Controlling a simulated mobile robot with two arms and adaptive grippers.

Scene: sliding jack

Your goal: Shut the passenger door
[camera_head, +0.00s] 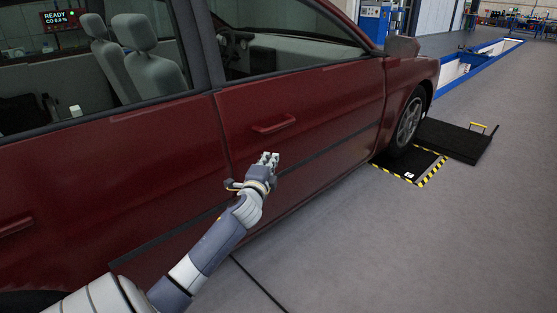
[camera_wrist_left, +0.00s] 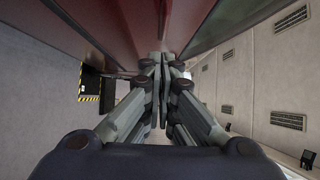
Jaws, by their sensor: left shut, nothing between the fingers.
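The dark red car's passenger door (camera_head: 310,115) is the front door on the side facing me, with a red handle (camera_head: 273,124) near its rear edge. It looks close to flush with the rear door, but I cannot tell whether it is fully latched. My left gripper (camera_head: 268,158) is shut and empty, just below the handle and close to the door's outer face. I cannot tell whether it touches. In the left wrist view the shut fingers (camera_wrist_left: 160,62) point along red bodywork (camera_wrist_left: 95,25). My right gripper is not in view.
A black plate with yellow-black striped edges (camera_head: 415,167) lies by the front wheel (camera_head: 408,122). A dark ramp with a yellow handle (camera_head: 455,139) stands beyond it. The grey floor (camera_head: 430,250) to the right of the car is clear. A side mirror (camera_head: 402,46) juts from the car.

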